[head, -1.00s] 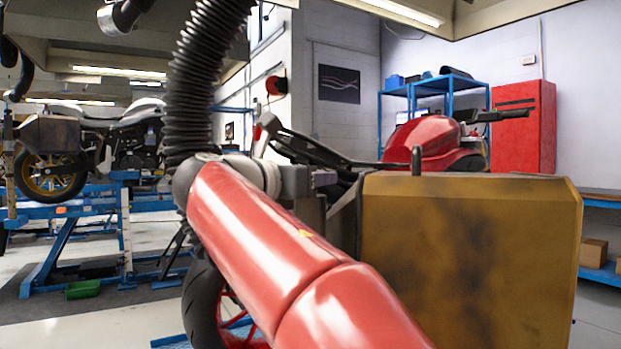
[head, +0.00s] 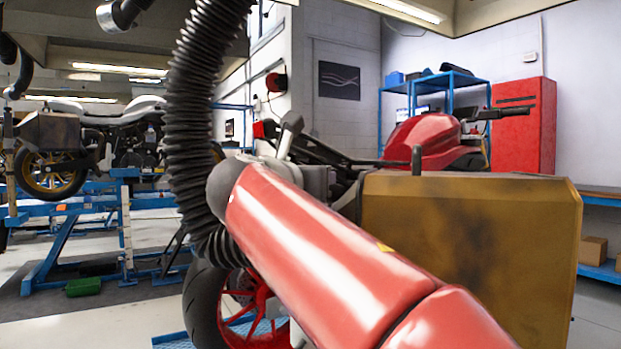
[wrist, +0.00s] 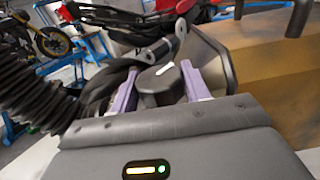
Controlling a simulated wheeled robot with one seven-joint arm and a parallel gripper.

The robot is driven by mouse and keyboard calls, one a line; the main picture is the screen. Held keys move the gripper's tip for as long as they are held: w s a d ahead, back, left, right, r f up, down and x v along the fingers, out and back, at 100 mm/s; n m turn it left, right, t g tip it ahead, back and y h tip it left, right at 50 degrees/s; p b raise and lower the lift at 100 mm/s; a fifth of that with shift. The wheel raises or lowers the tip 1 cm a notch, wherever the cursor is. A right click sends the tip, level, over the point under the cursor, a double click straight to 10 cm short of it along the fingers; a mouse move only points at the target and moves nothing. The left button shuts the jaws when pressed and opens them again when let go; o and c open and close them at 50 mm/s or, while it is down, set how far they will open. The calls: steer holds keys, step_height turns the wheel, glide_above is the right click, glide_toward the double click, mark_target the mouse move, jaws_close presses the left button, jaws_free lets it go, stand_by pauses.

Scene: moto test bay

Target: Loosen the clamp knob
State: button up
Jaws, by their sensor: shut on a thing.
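The clamp knob (wrist: 150,86) is a dark, round-topped piece with a white mark, seen in the wrist view. My gripper (wrist: 160,84) has its two purple fingers on either side of the knob and is shut on it. The knob's lower part is hidden by the gripper body. A metal lever (wrist: 176,38) stands just beyond the knob, and a grey lever also shows in the head view (head: 289,134). In the head view my red arm hides the knob and the fingers.
A black corrugated hose (head: 192,110) hangs close to my wrist and shows at the left of the wrist view (wrist: 30,95). A worn yellow-brown case (head: 470,250) with an upright black handle stands close at right. A red motorcycle (head: 425,140) is behind it. Blue lifts stand at left.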

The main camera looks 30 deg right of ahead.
steer(key=o, duration=1)
steer(key=shift+c, duration=0.2)
steer(key=shift+a, duration=0.1)
steer(key=v, duration=0.7)
steer(key=shift+s+a+b, duration=0.25)
steer(key=shift+b, duration=0.15)
